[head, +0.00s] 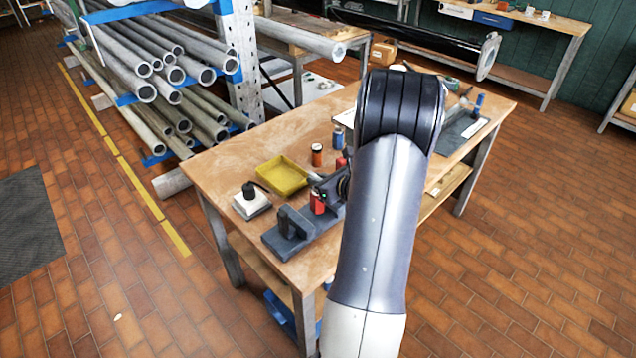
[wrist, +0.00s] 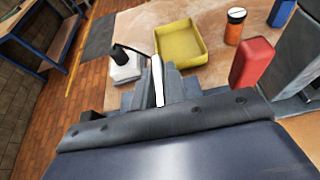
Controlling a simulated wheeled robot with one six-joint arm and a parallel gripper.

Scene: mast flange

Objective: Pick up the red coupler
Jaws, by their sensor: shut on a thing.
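The red coupler (head: 317,204) shows in the head view at the front of the bench, just beside the grey fixture (head: 283,238). My gripper (head: 322,190) is shut on it from above and behind, with the arm covering part of the right side. I cannot tell whether the coupler touches the surface below. In the wrist view the dark body of my gripper fills the bottom, and the held coupler is hidden. A second red piece (wrist: 252,62) stands to the right in the wrist view, apart from the gripper; it also shows in the head view (head: 341,163).
On the workbench (head: 225,155) are a yellow tray (head: 282,176), a white block with a black top (head: 250,203), an orange jar (head: 316,155) and a blue can (head: 338,137). A pipe rack (head: 235,45) stands behind left.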

